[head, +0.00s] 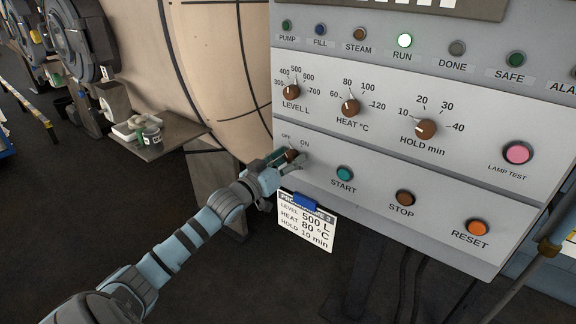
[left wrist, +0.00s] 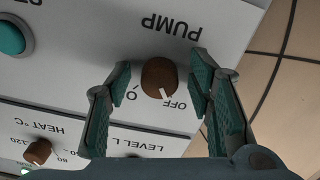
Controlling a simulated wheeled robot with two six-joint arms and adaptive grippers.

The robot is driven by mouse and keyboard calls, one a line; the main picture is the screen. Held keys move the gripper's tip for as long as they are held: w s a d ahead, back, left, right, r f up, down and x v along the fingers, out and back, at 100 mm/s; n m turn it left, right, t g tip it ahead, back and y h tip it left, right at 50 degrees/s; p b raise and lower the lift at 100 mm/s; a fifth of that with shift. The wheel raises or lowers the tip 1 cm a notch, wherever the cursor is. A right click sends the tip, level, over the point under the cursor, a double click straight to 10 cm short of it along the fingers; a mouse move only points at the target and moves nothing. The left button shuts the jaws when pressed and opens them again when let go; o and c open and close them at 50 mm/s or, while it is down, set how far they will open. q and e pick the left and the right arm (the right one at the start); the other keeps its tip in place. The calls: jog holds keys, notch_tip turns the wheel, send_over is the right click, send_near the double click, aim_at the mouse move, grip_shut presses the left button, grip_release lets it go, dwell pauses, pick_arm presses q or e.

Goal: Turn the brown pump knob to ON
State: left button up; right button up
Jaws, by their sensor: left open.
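The brown pump knob (head: 291,155) is at the lower left of the grey control panel (head: 400,165), with OFF and ON labels above it. In the left wrist view the knob (left wrist: 160,77) appears upside down, and its white pointer mark is toward OFF. My left gripper (head: 287,159) is at the knob and partly covers it in the head view. In the left wrist view the open fingers (left wrist: 160,74) stand on either side of the knob, with a visible gap at each side. My right gripper is not in view.
The teal START button (head: 345,173), the brown STOP button (head: 405,198) and the orange RESET button (head: 477,228) lie right of the knob. A programme card (head: 306,228) hangs below on a blue clip (head: 306,202). The RUN lamp (head: 404,41) is lit green.

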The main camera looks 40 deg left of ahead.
pick_arm(q)
grip_shut()
